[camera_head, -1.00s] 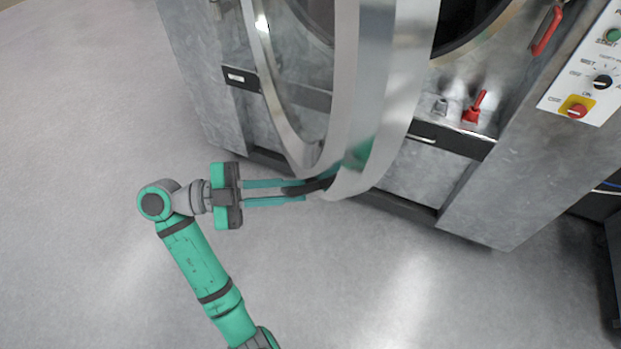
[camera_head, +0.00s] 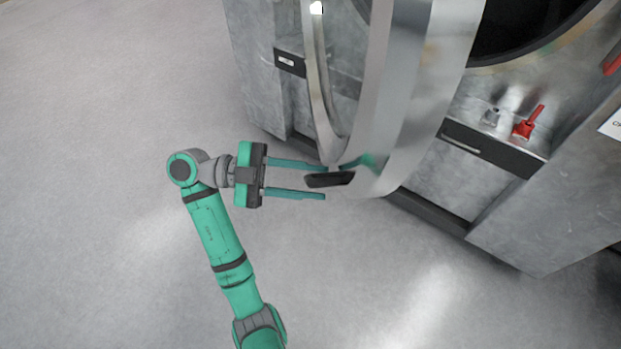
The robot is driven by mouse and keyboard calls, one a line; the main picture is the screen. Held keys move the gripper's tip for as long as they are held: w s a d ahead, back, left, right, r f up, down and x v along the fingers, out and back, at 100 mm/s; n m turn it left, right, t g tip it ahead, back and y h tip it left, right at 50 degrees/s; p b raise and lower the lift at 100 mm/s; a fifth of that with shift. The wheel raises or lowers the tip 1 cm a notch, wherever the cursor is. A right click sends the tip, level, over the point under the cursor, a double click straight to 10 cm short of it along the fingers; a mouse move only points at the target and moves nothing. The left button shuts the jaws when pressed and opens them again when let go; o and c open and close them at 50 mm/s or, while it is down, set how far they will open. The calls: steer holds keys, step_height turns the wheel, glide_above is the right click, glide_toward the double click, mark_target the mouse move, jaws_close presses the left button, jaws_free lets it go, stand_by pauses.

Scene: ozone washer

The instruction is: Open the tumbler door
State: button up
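The tumbler door (camera_head: 401,90) is a thick round metal ring with a see-through middle. It stands swung out from the grey machine, seen nearly edge-on, and the dark drum opening (camera_head: 520,25) shows to its right. A black handle (camera_head: 330,180) sticks out at the door's lower edge. My gripper (camera_head: 325,181) is left of the door with its two teal fingers spread, one above and one below the handle. Gaps show between the fingers and the handle, so it is not gripped. The upper fingertip is close to the door rim; whether it touches cannot be told.
The grey machine front (camera_head: 440,180) fills the upper right. A red latch (camera_head: 527,123) stands on the ledge below the drum opening. Grey floor (camera_head: 120,220) is clear to the left and in front.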

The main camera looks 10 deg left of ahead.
steer(key=shift+a, duration=0.15)
steer(key=a, duration=1)
steer(key=shift+w+a, duration=0.15)
steer(key=shift+a, duration=0.1)
